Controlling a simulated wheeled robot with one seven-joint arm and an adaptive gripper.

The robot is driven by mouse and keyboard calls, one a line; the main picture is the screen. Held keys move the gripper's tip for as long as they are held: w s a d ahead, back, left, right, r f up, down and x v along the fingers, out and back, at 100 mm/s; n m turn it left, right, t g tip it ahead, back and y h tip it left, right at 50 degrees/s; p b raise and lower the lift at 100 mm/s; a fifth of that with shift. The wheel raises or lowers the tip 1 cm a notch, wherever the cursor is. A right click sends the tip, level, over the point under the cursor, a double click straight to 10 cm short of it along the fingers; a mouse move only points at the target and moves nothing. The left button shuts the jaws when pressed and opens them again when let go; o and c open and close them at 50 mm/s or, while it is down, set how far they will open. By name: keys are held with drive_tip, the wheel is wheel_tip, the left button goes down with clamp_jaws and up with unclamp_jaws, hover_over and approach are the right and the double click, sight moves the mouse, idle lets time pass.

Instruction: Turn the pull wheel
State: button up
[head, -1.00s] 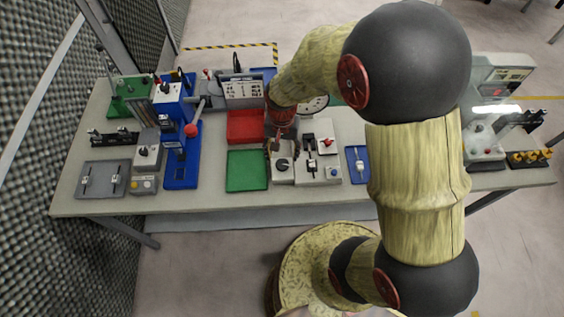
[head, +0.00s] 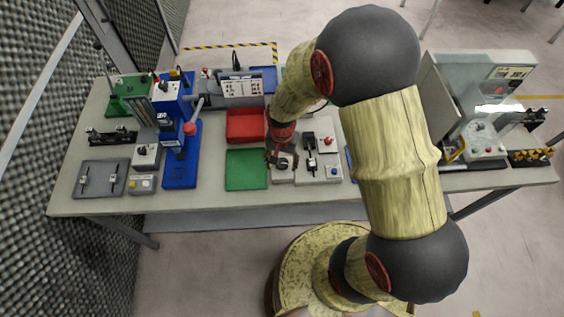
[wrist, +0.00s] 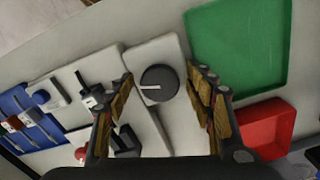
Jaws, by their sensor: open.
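A round dark knob with a pale pointer line, which looks like the pull wheel (wrist: 159,84), sits on a light grey plate (wrist: 160,52) in the wrist view. My gripper (wrist: 167,97) is open above it, with one finger on each side of the knob in the picture. No contact shows, and the height above the knob is hard to tell. In the head view my gripper (head: 281,158) hangs over the same plate (head: 283,177), and its fingers partly cover the knob.
A green tray (head: 246,170) and red bin (head: 246,126) lie left of the plate. A panel with black levers and a red button (head: 326,142) stands close on its right. A blue press (head: 182,160) is farther left. A grey-white machine (head: 487,148) stands at the right end.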

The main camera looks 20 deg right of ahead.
drive_tip(key=shift+c, duration=0.6)
drive_tip(key=c, duration=1.1)
drive_tip(key=shift+o, duration=0.2)
drive_tip(key=shift+m, duration=0.7)
drive_tip(key=o, duration=1.2)
